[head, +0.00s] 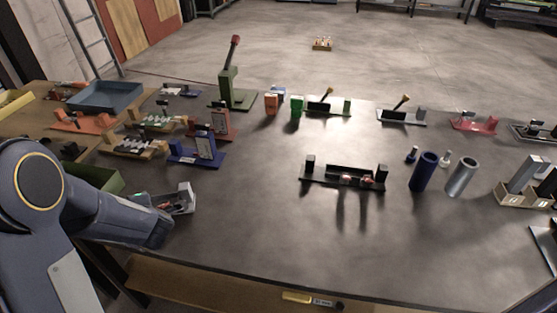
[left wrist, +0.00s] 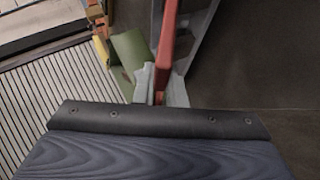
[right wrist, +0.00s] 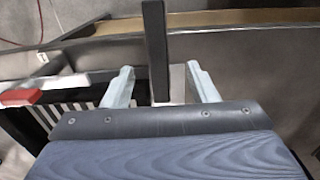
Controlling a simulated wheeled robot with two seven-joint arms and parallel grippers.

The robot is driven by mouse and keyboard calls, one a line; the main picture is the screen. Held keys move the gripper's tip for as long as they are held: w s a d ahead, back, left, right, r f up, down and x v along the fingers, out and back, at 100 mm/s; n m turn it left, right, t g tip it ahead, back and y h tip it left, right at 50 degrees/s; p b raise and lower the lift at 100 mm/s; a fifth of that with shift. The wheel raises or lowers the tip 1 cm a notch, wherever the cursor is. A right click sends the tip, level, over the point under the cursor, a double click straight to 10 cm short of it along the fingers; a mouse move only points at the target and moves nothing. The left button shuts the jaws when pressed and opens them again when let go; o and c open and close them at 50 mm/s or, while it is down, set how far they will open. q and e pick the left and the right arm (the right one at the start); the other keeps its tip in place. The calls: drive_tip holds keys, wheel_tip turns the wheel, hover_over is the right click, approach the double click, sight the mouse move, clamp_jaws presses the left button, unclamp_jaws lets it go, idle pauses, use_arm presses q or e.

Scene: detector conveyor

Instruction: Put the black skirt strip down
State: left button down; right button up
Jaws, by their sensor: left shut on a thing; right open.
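My left gripper (left wrist: 164,92) is shut on a narrow red piece (left wrist: 167,45), seen in the left wrist view. In the head view the left gripper (head: 170,203) is low over the table's left front, by a small grey bracket (head: 184,197). My right gripper (right wrist: 160,86) is open and shows only in the right wrist view. A long black bar (right wrist: 155,45) shows between its fingers in the picture. I cannot tell whether this bar is the black skirt strip or how far off it is. No other loose black strip is clearly visible.
A black fixture (head: 343,180) with end posts stands mid-table. A blue cylinder (head: 423,171) and a grey cylinder (head: 462,176) stand right of it. Several coloured fixtures line the back and left, with a blue tray (head: 105,95). The table's front middle is bare.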

wheel_tip(320, 180, down, 6)
drive_tip(key=shift+s+d+f, duration=0.1)
drive_tip(key=shift+s+f, duration=0.05)
drive_tip(key=shift+f, duration=0.1)
clamp_jaws()
idle(0.5)
